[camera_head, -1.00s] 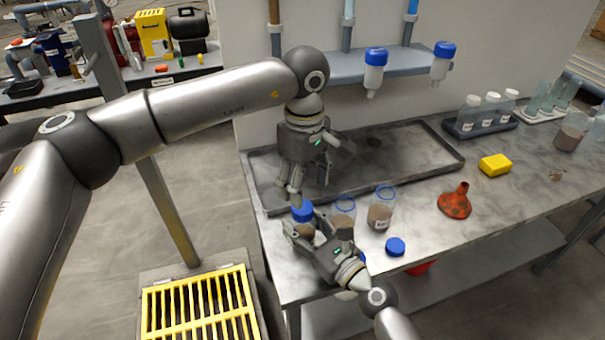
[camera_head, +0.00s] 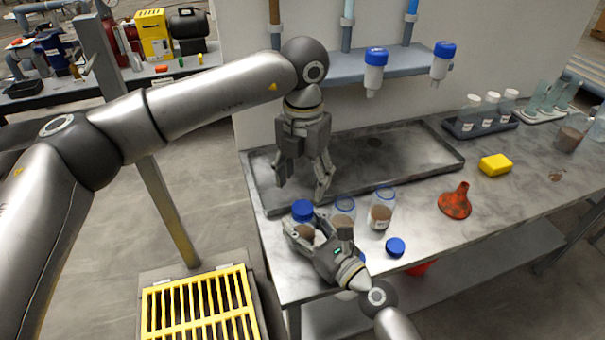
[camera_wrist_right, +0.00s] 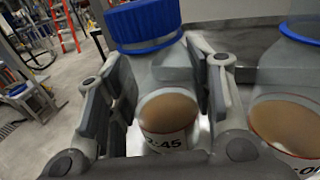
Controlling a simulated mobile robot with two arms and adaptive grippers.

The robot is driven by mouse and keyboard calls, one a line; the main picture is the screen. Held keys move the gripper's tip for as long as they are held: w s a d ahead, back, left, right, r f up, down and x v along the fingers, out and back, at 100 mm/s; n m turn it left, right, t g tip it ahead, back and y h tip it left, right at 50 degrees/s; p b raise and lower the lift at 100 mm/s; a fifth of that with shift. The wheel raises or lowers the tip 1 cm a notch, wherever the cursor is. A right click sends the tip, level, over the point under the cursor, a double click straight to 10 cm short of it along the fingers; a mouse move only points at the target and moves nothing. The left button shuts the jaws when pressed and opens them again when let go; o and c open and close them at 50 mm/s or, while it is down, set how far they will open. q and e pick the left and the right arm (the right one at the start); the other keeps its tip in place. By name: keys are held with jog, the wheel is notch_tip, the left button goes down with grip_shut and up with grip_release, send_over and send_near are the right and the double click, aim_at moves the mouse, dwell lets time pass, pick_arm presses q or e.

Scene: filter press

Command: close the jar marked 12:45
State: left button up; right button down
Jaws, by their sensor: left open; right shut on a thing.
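The jar (camera_wrist_right: 165,115) stands upright in the right wrist view, with brown contents and a label whose visible part reads "2:45". A ribbed blue cap (camera_wrist_right: 143,22) sits on its mouth; whether it is fully tight I cannot tell. In the head view the same blue cap (camera_head: 302,210) shows above the jar. My right gripper (camera_head: 308,228) is shut around the jar body, one finger on each side, also in the right wrist view (camera_wrist_right: 163,85). My left gripper (camera_head: 302,190) is open and empty, pointing down just above and behind the cap, apart from it.
Two uncapped jars (camera_head: 343,212) (camera_head: 382,212) stand right of the held jar. A loose blue cap (camera_head: 395,247) lies near the table's front edge. A red funnel (camera_head: 455,202) and yellow sponge (camera_head: 495,165) lie further right. A dark tray (camera_head: 420,150) lies behind.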

aim_at(302, 207)
pick_arm(q)
jog(key=n, duration=0.5)
jog(key=shift+r, duration=0.2)
jog(key=n, duration=0.4)
jog(key=shift+r, duration=0.1)
jog(key=shift+f, duration=4)
